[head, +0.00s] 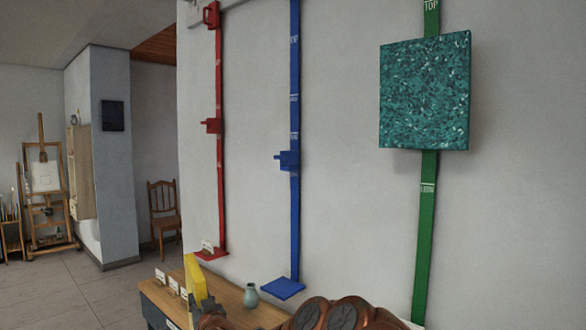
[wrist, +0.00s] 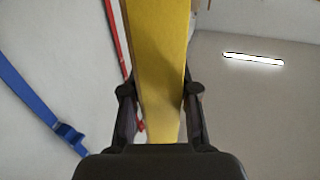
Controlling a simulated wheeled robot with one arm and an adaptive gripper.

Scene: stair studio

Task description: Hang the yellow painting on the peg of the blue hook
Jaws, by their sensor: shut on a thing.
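The yellow painting (head: 194,281) shows edge-on, low in the head view, above a wooden table. In the wrist view the yellow painting (wrist: 158,50) runs up between the fingers. My gripper (wrist: 160,108) is shut on it, one finger on each side. In the head view my gripper (head: 209,314) is mostly hidden at the bottom edge. The blue hook (head: 288,160) sits on a blue wall strip, with its peg pointing left, and is empty. It also shows in the wrist view (wrist: 67,133), left of the painting and apart from it.
A red strip (head: 219,90) with red hooks stands left of the blue one. A teal painting (head: 425,92) hangs on the green strip (head: 427,190) at right. A small vase (head: 251,295) stands on the wooden table (head: 226,298) below. Open floor lies at left.

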